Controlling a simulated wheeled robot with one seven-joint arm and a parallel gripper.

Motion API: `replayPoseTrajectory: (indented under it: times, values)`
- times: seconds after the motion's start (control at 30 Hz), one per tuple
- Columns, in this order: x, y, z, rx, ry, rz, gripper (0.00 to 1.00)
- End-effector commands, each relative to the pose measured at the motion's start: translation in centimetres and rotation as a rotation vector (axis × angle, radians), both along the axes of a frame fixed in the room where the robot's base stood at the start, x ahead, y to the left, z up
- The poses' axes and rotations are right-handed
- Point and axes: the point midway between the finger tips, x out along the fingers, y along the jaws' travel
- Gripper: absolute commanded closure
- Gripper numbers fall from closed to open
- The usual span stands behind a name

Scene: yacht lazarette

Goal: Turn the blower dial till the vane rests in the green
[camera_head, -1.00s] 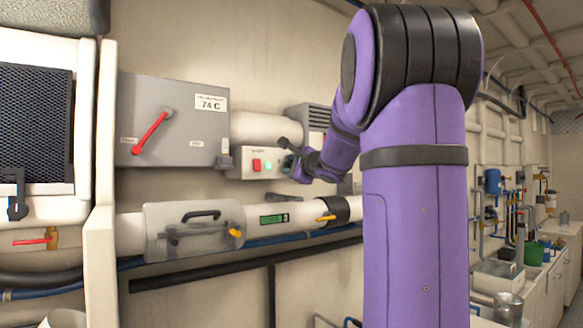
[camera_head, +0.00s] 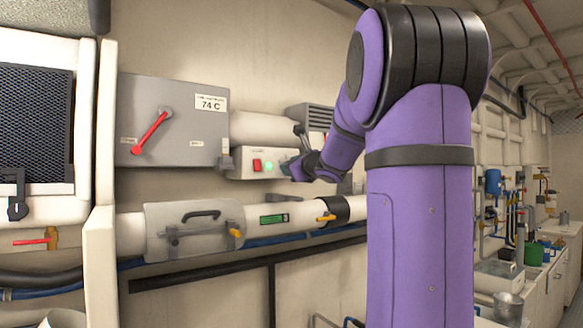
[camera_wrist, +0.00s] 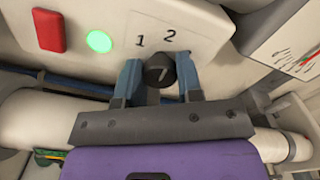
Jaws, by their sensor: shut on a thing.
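The blower dial (camera_wrist: 158,72) is a round black knob with a pale pointer line, on a pale box below the printed marks 1 and 2. My gripper (camera_wrist: 159,78) has its two blue fingers on either side of the dial, shut on it. In the head view my gripper (camera_head: 291,168) is at the right end of the control box (camera_head: 247,165), where it hides the dial. A small window with a green strip (camera_head: 272,219) sits on the white pipe below. The vane itself is too small to make out.
A red button (camera_wrist: 48,31) and a lit green lamp (camera_wrist: 99,41) are left of the dial. A plate with a printed scale (camera_wrist: 290,45) stands close on the right. A grey box with a red lever (camera_head: 151,133) is on the wall at left.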

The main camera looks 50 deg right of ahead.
Motion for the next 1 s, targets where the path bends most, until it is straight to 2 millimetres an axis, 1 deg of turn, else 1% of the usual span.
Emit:
replayPoseTrajectory:
  times: [0.43,0.47,0.5,0.53,0.57,0.83,0.93,1.0]
  values:
    - [0.0,0.0,-0.2,0.010,0.002,-0.001,0.90]
    - [0.0,0.0,-0.2,0.010,0.002,-0.001,0.60]
    - [0.0,0.0,-0.2,0.010,0.002,-0.001,0.50]
    - [0.0,0.0,-0.2,0.010,0.002,-0.001,0.44]
    - [0.0,0.0,-0.2,0.009,0.001,-0.001,0.42]
    - [-0.1,0.0,-0.1,0.008,0.000,-0.001,0.42]
    - [-0.7,0.1,0.0,0.008,0.000,-0.001,0.42]
    - [-1.5,0.3,0.0,0.007,-0.002,-0.002,0.42]
